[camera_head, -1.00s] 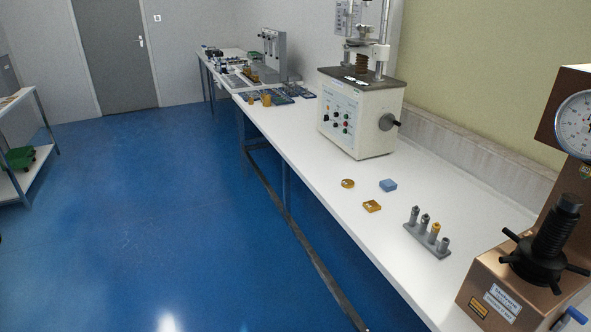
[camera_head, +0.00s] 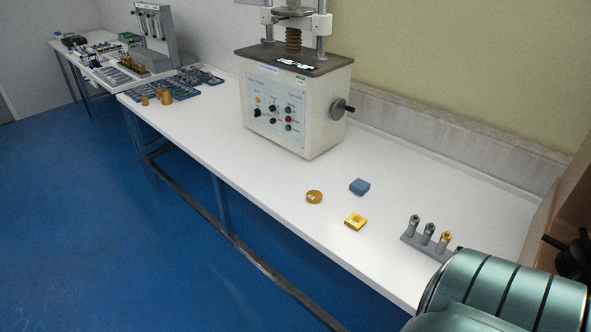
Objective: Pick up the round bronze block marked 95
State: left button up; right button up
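A round bronze block (camera_head: 314,197) lies flat on the white bench near its front edge. It has a small pale mark on top, too small to read. A square yellow-bronze block (camera_head: 355,221) lies just right of it and nearer to me. A blue square block (camera_head: 359,187) lies behind these two. Neither of my grippers shows. A teal, ribbed rounded part, seemingly of my own arm, fills the bottom right corner and hides part of the bench.
A grey rack (camera_head: 428,239) with several upright pieces stands right of the blocks. A large white testing machine (camera_head: 297,105) stands behind them. More parts and trays (camera_head: 180,84) lie at the bench's far left. The white bench top (camera_head: 240,160) is clear left of the blocks.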

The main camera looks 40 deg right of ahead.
aim_at(312, 197)
jog(key=i+z, duration=0.35)
jog(key=i+j+z, duration=0.2)
jog(key=i+z, duration=0.15)
jog(key=i+j+z, duration=0.5)
jog(key=z, duration=0.2)
jog(key=i+j+z, duration=0.2)
jog(key=z, duration=0.15)
jog(key=i+j+z, duration=0.1)
jog(key=j+z, duration=0.3)
jog(key=i+j+z, duration=0.1)
jog(key=j+z, duration=0.75)
jog(key=j, duration=0.4)
